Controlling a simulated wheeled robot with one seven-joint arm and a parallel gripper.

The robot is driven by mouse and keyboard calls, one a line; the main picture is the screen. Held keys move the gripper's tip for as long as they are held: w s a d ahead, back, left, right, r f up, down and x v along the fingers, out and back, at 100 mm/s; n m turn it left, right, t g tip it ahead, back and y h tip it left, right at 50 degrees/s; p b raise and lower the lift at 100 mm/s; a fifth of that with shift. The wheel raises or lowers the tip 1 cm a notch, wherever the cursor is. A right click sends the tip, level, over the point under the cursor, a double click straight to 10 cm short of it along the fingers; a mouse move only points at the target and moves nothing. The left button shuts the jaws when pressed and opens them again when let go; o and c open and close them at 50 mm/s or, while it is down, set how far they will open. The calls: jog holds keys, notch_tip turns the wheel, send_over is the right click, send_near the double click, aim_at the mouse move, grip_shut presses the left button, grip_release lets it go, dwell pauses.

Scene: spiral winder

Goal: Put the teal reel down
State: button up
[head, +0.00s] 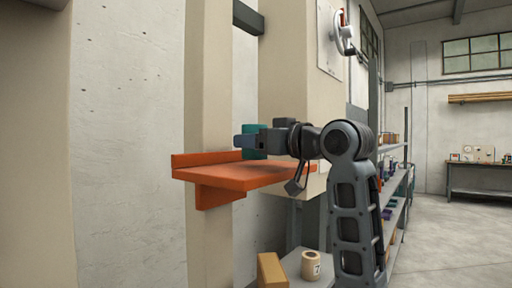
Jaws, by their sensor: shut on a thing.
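A teal reel (254,153) shows in the head view, partly hidden behind my gripper. My gripper (247,141) is shut on the reel, with one dark finger in front of it. The reel is over or at the back part of an orange shelf (231,178) that is fixed to a beige column. I cannot tell whether the reel's lower edge touches the shelf.
The orange shelf has a raised lip along its back left. Below stand a tan block (271,270) and a cream roll with a dark mark (311,264). A grey rack (395,200) with several items stands behind my arm. A handwheel (343,33) is on the upper panel.

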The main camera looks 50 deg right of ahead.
jog(key=shift+f, duration=0.65)
jog(key=shift+f, duration=0.15)
jog(key=o, duration=1.1)
